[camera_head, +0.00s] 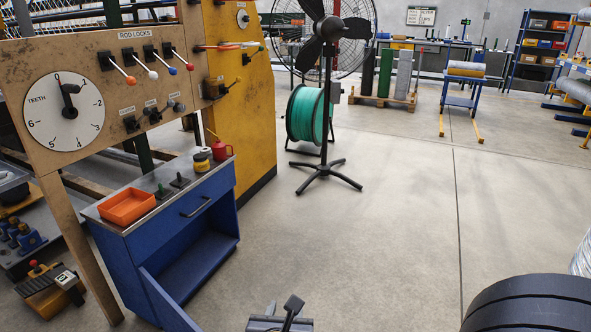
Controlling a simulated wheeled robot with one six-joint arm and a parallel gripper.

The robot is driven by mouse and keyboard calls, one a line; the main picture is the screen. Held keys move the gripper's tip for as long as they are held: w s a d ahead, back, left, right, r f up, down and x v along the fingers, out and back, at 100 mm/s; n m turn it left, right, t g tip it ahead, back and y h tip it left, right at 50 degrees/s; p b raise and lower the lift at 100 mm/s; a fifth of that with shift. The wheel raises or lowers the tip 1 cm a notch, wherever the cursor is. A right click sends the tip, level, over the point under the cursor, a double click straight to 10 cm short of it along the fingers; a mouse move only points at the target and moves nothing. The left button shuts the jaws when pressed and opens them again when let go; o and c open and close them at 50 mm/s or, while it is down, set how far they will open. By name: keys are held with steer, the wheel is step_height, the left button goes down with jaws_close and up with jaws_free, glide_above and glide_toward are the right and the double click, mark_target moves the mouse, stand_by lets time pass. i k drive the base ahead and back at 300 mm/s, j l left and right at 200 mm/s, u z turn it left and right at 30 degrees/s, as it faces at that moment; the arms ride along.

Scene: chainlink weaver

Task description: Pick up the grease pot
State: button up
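The grease pot appears to be the small yellow pot with a dark lid (201,163). It stands upright on the metal top of the blue cabinet (150,202), toward its back right end. A red oil can (221,151) stands close behind it to the right. A dark shape with two upright prongs at the bottom edge looks like my gripper (281,309). It is cut off by the frame, far from the pot, and I cannot tell whether it is open or shut. Nothing visible sits between the prongs.
An orange tray (127,206) and small dark green-topped items lie left of the pot. A wooden panel with levers and a dial (64,110) stands behind the cabinet. A black pedestal fan (328,100) stands right of it. Concrete floor (390,230) is open in the middle.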

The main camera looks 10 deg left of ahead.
mark_target(201, 164)
steer(key=i+u, duration=0.1)
steer(key=i, duration=0.35)
steer(key=i+l, duration=0.2)
steer(key=i, duration=0.25)
steer(key=i+l+u, duration=0.15)
steer(key=i, duration=0.3)
steer(key=i+j+u, duration=0.25)
steer(key=i+u, duration=0.2)
steer(key=i, duration=0.15)
steer(key=i+u, duration=0.4)
steer(key=i, duration=0.25)
steer(key=i+l+u, duration=0.15)
steer(key=i+u, duration=0.3)
steer(key=i, duration=0.4)
